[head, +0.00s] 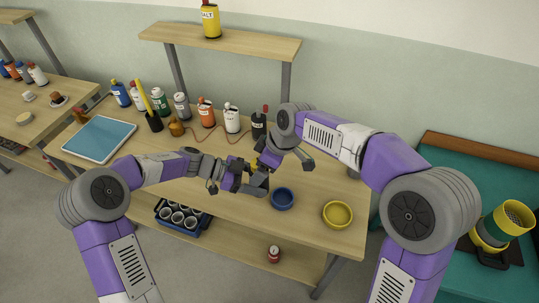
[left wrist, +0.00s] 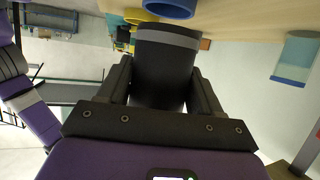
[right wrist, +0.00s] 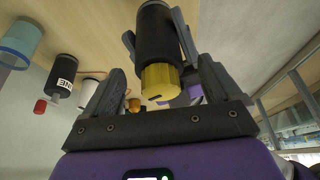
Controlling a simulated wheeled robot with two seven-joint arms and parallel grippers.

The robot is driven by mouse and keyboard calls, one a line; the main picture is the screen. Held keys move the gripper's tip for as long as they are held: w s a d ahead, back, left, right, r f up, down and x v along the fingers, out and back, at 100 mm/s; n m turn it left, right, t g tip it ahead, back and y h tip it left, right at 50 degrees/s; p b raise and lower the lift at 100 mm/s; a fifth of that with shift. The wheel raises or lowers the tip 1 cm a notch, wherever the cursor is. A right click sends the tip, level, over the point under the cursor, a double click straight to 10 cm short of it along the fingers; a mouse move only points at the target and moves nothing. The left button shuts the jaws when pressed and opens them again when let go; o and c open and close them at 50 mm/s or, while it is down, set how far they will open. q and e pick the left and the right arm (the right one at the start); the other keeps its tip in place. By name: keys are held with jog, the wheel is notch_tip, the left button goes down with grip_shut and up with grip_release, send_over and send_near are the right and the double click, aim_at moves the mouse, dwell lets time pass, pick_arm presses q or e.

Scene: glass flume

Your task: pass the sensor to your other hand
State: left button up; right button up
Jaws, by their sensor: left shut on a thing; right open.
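The sensor is a dark cylinder with a grey band at one end and a yellow cap at the other. In the left wrist view the sensor (left wrist: 165,70) is clamped between the fingers of my left gripper (left wrist: 160,85). In the right wrist view the sensor's yellow end (right wrist: 160,82) sits between the spread fingers of my right gripper (right wrist: 158,80), with a gap on either side. In the head view my left gripper (head: 260,184) and right gripper (head: 280,162) meet above the bench, hiding most of the sensor.
Below the grippers a blue bowl (head: 283,199) and a yellow bowl (head: 338,214) stand on the wooden bench. Several bottles, including a black one (head: 258,124), line its back edge. A blue tray (head: 99,139) lies at left. A shelf (head: 220,40) rises behind.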

jog(key=shift+x, duration=1.25)
jog(key=shift+c, duration=0.5)
jog(key=c, duration=1)
pick_arm(q)
jog(key=o, duration=1.2)
pick_arm(e)
jog(key=shift+c, duration=0.7)
pick_arm(q)
jog(key=shift+a, duration=0.1)
